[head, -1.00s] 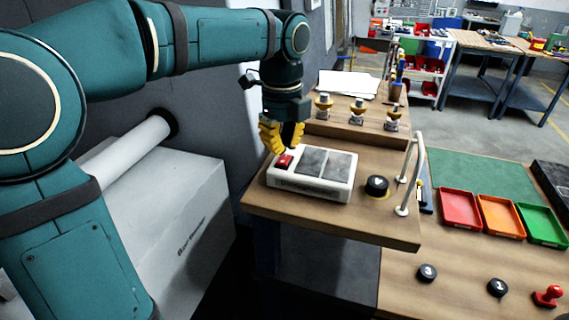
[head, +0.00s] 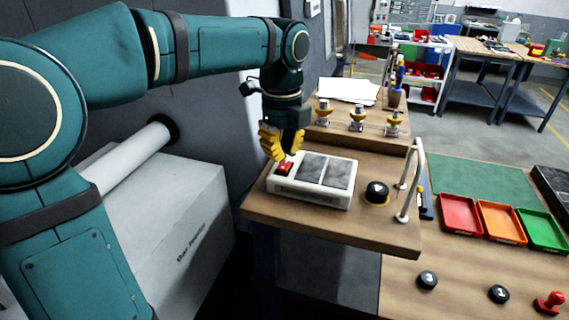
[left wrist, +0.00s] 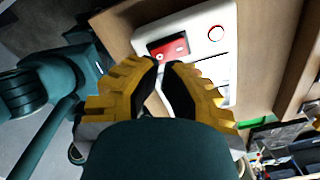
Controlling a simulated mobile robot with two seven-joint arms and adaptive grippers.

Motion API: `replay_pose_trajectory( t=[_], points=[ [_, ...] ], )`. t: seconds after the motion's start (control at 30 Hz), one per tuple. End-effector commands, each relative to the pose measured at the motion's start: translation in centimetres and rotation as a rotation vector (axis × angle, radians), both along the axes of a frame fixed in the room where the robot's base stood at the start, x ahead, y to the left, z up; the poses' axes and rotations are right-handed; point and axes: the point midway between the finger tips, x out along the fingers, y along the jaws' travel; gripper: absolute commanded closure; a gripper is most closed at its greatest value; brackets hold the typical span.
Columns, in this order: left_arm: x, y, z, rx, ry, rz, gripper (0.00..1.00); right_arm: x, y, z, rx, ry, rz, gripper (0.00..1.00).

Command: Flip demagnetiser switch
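The demagnetiser (head: 310,193) is a white box with two grey plates on top, lying on the wooden bench. Its red rocker switch (head: 285,168) is at the box's left end. In the left wrist view the red switch (left wrist: 168,48) lies just beyond the fingertips, beside a red-ringed round mark (left wrist: 216,33). My left gripper (head: 279,157) has yellow ribbed fingers pointing down just above the switch; I cannot tell whether they touch it. In the left wrist view its fingertips (left wrist: 163,64) are together with nothing held between them. My right gripper is not in view.
A black knob (head: 377,191) and a white upright rail (head: 411,183) stand right of the box. Several yellow-topped tool holders (head: 357,117) stand on the raised shelf behind. Red, orange and green trays (head: 501,219) lie on the right-hand bench.

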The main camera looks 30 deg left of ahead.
Motion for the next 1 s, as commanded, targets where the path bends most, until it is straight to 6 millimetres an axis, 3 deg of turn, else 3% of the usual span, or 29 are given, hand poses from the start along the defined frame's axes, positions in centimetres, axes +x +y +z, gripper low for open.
replay_pose_trajectory(
  t=[1.0],
  points=[
    [0.0,0.0,-0.83,0.0,0.0,0.0,1.0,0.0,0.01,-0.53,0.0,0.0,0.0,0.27]
  ],
)
